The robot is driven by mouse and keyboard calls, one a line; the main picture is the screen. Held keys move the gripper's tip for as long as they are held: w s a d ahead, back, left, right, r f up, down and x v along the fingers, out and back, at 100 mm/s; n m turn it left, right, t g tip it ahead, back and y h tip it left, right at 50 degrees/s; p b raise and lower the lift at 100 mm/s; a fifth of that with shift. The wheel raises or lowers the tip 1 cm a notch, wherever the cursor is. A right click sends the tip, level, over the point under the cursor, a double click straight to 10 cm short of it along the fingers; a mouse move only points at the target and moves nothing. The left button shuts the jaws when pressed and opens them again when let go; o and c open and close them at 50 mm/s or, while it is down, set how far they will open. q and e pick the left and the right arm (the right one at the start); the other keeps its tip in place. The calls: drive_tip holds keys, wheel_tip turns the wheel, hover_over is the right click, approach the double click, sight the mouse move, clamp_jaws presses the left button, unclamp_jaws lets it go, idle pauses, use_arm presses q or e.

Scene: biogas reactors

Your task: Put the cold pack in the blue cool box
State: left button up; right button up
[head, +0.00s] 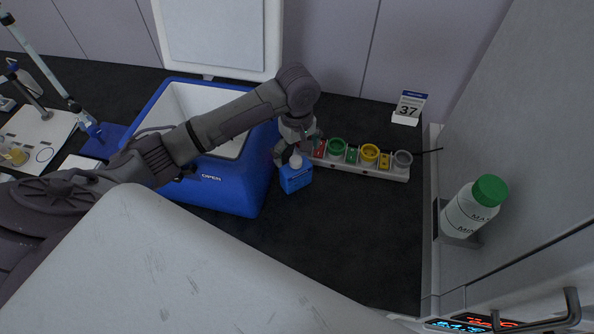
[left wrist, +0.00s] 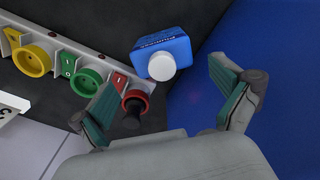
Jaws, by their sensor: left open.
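The cold pack, a small blue container with a white cap (head: 296,179), stands on the dark worktop just right of the blue cool box (head: 236,185). The box is open, with its white-lined lid (head: 222,38) raised at the back. My left arm reaches across the box. My left gripper (head: 297,153) is open and empty, over the cold pack. In the left wrist view the cold pack (left wrist: 158,52) lies ahead between the spread fingers (left wrist: 170,95), and the box's blue wall (left wrist: 270,80) is on the right. My right gripper is not in view.
A power strip (head: 397,174) with coloured sockets lies right behind the cold pack. A calendar (head: 408,105) reading 37 stands at the back. A green-capped white bottle (head: 468,212) is on the grey cabinet at the right. The worktop (head: 350,235) in front is clear.

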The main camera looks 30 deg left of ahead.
sight(296, 159)
use_arm(q)
drive_tip(key=f, duration=0.3)
drive_tip(key=shift+w+a, duration=0.15)
drive_tip(key=shift+a, duration=0.05)
drive_tip(key=f, duration=0.1)
drive_tip(key=f+p, duration=0.2)
drive_tip(key=f, duration=0.1)
drive_tip(key=shift+s, duration=0.25)
drive_tip(key=shift+w+f, duration=0.1)
drive_tip(key=shift+f, duration=0.55)
drive_tip(key=shift+r, duration=0.1)
drive_tip(key=c, duration=1.3)
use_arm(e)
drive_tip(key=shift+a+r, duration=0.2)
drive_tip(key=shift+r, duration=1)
use_arm(q)
drive_tip(key=shift+o, duration=0.2)
